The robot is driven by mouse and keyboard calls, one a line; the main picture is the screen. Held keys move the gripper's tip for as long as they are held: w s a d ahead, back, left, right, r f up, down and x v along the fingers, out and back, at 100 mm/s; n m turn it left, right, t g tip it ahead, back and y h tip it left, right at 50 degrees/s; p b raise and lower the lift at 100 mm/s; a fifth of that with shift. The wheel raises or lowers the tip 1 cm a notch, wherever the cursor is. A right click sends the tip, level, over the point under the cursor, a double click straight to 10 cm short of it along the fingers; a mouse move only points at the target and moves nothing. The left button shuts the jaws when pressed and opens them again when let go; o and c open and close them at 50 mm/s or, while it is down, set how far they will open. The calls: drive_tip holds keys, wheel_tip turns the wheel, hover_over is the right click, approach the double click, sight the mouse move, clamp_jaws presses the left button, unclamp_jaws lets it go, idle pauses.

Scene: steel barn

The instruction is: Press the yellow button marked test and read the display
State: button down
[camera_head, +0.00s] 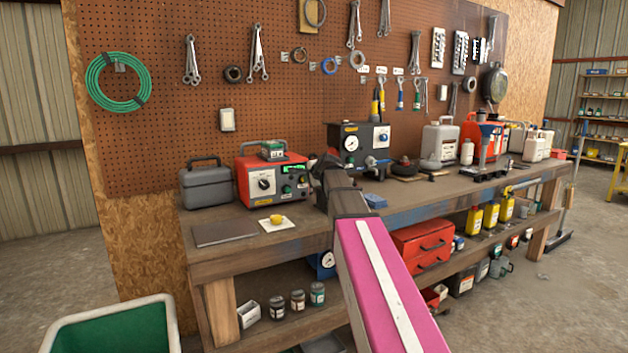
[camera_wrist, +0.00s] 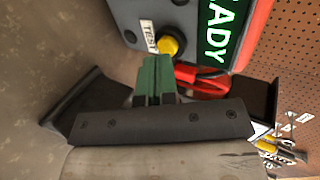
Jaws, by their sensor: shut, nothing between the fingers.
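A red instrument box (camera_head: 250,184) with a dark front panel stands on the bench, left of my gripper (camera_head: 322,172) in the head view. Its green-lit display (camera_head: 293,169) is small there. In the wrist view the lit display (camera_wrist: 216,30) shows the letters "ADY", the rest cut off by the frame. The yellow button (camera_wrist: 170,44) is beside a white label (camera_wrist: 149,36) reading TEST. My gripper (camera_wrist: 157,62) is shut and empty, its green fingertips just short of or at the button's edge. I cannot tell whether they touch it.
A yellow round object (camera_head: 276,219) sits on a pale card on the bench near the front edge. A grey case (camera_head: 206,187) stands left of the red box, and a dark gauge box (camera_head: 360,146) to its right. A flat dark plate (camera_head: 225,232) lies in front.

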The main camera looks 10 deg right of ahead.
drive_tip(key=shift+w+a, duration=0.25)
drive_tip(key=shift+w, duration=0.55)
drive_tip(key=shift+w+a+r, duration=0.1)
drive_tip(key=shift+w+a, duration=0.15)
drive_tip(key=shift+w, duration=0.6)
drive_tip(key=s+f+v, duration=0.1)
drive_tip(key=f+v, duration=0.1)
drive_tip(key=v, duration=1.2)
drive_tip(key=shift+s, duration=0.25)
drive_tip(key=shift+d, duration=0.15)
